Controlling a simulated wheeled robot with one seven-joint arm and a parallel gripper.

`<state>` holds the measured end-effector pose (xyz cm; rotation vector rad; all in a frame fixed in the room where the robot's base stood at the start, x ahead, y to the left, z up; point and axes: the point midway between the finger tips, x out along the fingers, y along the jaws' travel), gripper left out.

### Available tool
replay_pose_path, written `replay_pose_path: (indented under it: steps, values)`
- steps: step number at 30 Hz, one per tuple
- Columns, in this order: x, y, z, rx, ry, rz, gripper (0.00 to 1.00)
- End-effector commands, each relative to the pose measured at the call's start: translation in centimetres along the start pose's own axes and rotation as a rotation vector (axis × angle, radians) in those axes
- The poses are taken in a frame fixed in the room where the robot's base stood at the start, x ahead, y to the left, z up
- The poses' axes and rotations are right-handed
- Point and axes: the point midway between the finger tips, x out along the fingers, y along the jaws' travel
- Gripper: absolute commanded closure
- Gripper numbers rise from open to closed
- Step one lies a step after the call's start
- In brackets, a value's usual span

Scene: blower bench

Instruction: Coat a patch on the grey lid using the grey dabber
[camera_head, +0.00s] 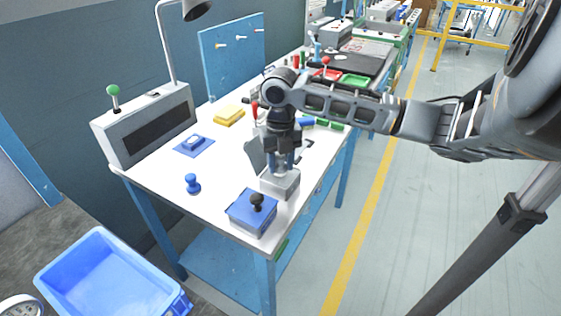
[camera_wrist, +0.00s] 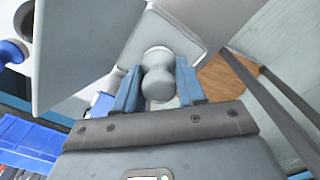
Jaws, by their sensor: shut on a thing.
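My gripper (camera_head: 283,165) points down over a light grey box (camera_head: 281,187) near the table's front right corner. In the wrist view its blue fingers (camera_wrist: 158,88) are shut on the round handle of the grey dabber (camera_wrist: 158,80). The dabber's lower end is over the box's pale top (camera_wrist: 172,28); I cannot tell whether they touch. A grey tilted panel (camera_head: 254,156) stands just left of the gripper and fills the upper left of the wrist view (camera_wrist: 85,45). I cannot tell for certain whether the box top or this panel is the grey lid.
A blue box (camera_head: 245,218) with a black knob (camera_head: 257,200) stands at the front corner. A blue dabber (camera_head: 192,185) and a blue mat (camera_head: 184,151) are to the left. A blue bin (camera_head: 75,268) is at lower left. White table around the blue dabber is clear.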

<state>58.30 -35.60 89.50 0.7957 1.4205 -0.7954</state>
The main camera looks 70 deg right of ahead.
Motion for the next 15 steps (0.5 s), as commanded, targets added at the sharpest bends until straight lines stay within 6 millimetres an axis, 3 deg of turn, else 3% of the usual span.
replay_pose_path:
  steps: [15]
  values:
    - [0.63, 0.0, 0.0, 0.0, 0.0, 0.0, 0.85]
